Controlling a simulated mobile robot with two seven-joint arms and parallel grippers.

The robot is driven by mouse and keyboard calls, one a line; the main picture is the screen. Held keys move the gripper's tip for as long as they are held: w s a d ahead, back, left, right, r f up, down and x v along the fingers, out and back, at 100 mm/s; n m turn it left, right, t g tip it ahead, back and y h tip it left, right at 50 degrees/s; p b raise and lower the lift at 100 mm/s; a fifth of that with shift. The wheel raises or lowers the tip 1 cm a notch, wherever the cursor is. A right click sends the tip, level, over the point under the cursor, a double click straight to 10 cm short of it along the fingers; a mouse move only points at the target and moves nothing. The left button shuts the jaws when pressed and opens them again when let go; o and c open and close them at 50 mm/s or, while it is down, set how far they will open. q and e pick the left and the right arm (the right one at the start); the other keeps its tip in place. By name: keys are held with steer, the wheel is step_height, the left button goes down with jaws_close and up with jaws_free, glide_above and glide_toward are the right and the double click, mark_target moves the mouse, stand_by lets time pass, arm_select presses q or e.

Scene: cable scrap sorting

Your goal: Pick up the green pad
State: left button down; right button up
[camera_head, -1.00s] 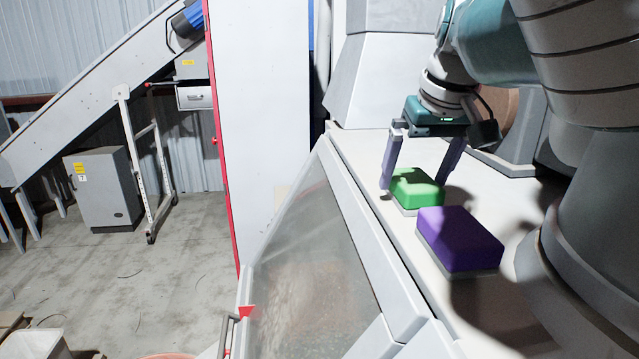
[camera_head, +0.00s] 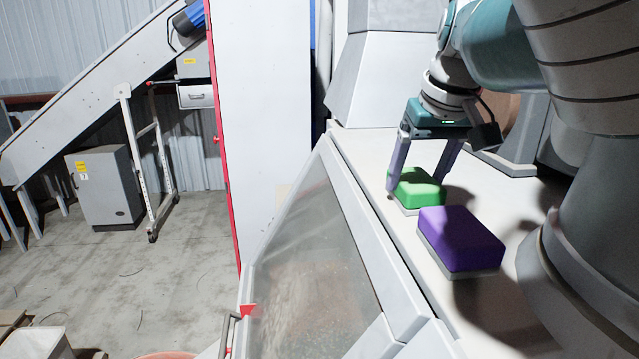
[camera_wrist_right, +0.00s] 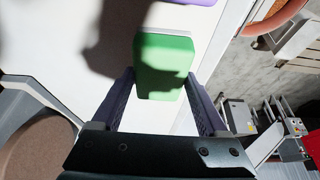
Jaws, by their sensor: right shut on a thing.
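The green pad (camera_head: 419,187) has a pale base and sits on the light worktop, just behind the purple pad. It also shows in the right wrist view (camera_wrist_right: 163,68), between the fingers. My right gripper (camera_head: 418,190) reaches down from above with one finger on each side of the green pad and is shut on it. The pad looks level and at the worktop; I cannot tell whether it is lifted. My left gripper is not in view.
The purple pad (camera_head: 460,238) lies close in front of the green pad on the worktop (camera_head: 365,150). A sloping clear panel (camera_head: 310,265) runs along the worktop's left side. My right arm covers the right side of the view.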

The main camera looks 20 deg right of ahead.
steer(key=c, duration=0.3)
steer(key=shift+r, duration=0.1)
steer(key=shift+r, duration=0.4)
step_height(320, 180, up, 13)
steer(key=p, duration=1.3)
step_height(320, 180, up, 6)
steer(key=f, duration=0.1)
glide_above(418, 179)
steer(key=shift+a+r+b, duration=0.1)
steer(key=shift+r+b, duration=0.3)
steer(key=shift+r, duration=0.35)
